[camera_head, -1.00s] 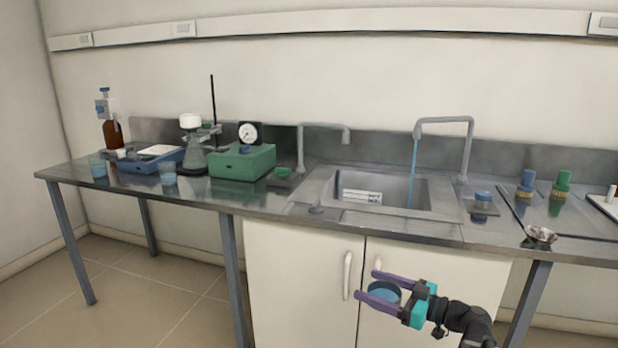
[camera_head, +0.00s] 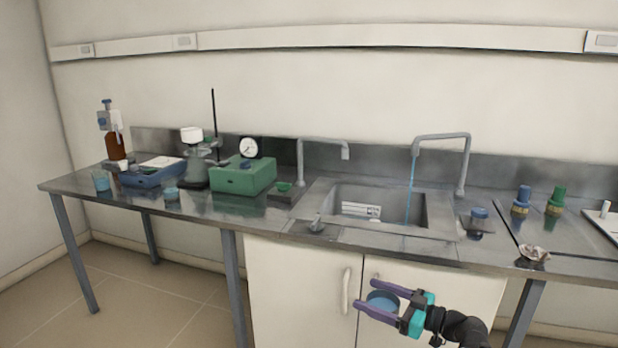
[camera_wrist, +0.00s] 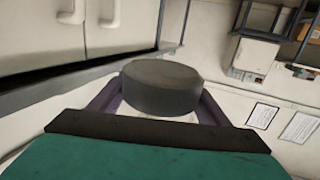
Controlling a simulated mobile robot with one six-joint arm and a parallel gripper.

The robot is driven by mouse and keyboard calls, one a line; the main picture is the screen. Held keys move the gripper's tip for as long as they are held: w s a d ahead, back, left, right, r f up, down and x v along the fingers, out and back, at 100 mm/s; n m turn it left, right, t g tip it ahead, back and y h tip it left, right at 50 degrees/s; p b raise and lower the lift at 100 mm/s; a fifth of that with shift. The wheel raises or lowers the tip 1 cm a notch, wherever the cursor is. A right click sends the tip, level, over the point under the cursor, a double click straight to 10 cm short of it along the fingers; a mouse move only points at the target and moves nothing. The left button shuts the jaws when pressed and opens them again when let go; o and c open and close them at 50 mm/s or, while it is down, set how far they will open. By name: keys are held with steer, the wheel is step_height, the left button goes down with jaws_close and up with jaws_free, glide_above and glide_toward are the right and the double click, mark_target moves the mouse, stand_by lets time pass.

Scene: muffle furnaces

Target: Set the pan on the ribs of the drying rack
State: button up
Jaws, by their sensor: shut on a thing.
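In the wrist view the pan (camera_wrist: 160,88) looks dark grey and sits between the two purple fingers, roughly level. A white slatted piece (camera_head: 361,210) lies in the sink basin; I cannot tell whether it is the drying rack. No other ribbed rack is clear in these views.
The steel sink (camera_head: 440,225) has a tap (camera_head: 463,165) with blue water running. A green box (camera_head: 243,176), a blue tray (camera_head: 152,178) and glassware stand to the left. Blue and green bottles (camera_head: 555,203) and a crumpled item (camera_head: 533,254) are at the right.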

steer(key=shift+r+p, duration=2.5)
steer(key=shift+p, duration=1.9)
steer(key=shift+s, duration=0.1)
steer(key=shift+f, duration=0.35)
steer(key=shift+a, duration=0.1)
